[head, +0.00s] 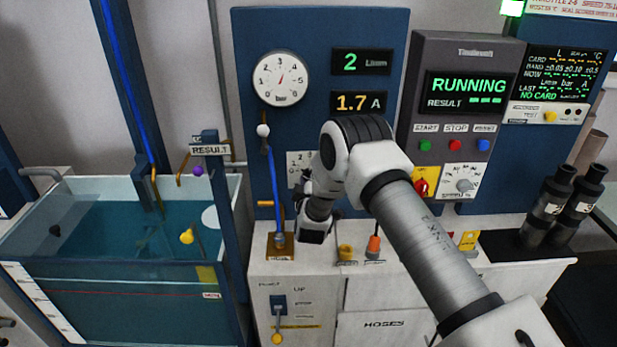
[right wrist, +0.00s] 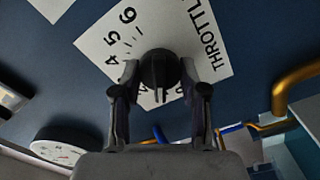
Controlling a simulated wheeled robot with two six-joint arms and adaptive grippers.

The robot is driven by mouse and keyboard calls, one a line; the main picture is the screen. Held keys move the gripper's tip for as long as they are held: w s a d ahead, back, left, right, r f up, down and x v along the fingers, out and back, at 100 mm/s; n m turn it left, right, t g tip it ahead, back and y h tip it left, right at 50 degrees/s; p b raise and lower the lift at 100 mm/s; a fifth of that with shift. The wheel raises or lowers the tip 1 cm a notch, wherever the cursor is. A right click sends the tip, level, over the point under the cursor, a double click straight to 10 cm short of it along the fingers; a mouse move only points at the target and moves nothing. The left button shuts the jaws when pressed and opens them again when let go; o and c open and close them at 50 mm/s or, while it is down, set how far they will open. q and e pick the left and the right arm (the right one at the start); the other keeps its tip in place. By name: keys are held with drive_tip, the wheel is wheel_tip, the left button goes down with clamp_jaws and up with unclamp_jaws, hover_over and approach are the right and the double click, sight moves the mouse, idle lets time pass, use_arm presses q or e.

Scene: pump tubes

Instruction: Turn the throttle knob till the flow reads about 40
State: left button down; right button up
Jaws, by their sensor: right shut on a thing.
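The black throttle knob (right wrist: 159,68) shows in the right wrist view, on a white scale plate (right wrist: 205,45) marked THROTTLE with numbers including 4, 5 and 6. My right gripper (right wrist: 160,80) is shut on the knob, one finger on each side. In the head view the right gripper (head: 308,200) is at the panel, and only the left part of the throttle plate (head: 295,165) shows; the knob is hidden. The flow display (head: 362,62) reads 2 L/min in green. My left gripper is not in view.
A round pressure gauge (head: 281,78) hangs left of the displays; the current display (head: 360,103) reads 1.7 A. A control box (head: 455,110) reads RUNNING. A water tank (head: 110,270) stands at left. A blue pipe (head: 274,195) runs just left of the right gripper.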

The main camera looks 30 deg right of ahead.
drive_tip(key=shift+f+m+b, duration=0.1)
drive_tip(key=shift+m+b, duration=1)
drive_tip(key=shift+b, duration=0.05)
drive_tip(key=m+b, duration=0.4)
drive_tip(key=shift+d, duration=0.1)
drive_tip(key=m+b, duration=0.8)
drive_tip(key=shift+s+d, duration=0.15)
drive_tip(key=m+b, duration=0.8)
drive_tip(key=shift+s+d+f+b, duration=0.1)
drive_tip(key=shift+d+b, duration=0.05)
drive_tip(key=shift+b, duration=0.2)
drive_tip(key=shift+m+b, duration=1.25)
drive_tip(key=shift+m, duration=0.15)
drive_tip(key=shift+r, duration=0.2)
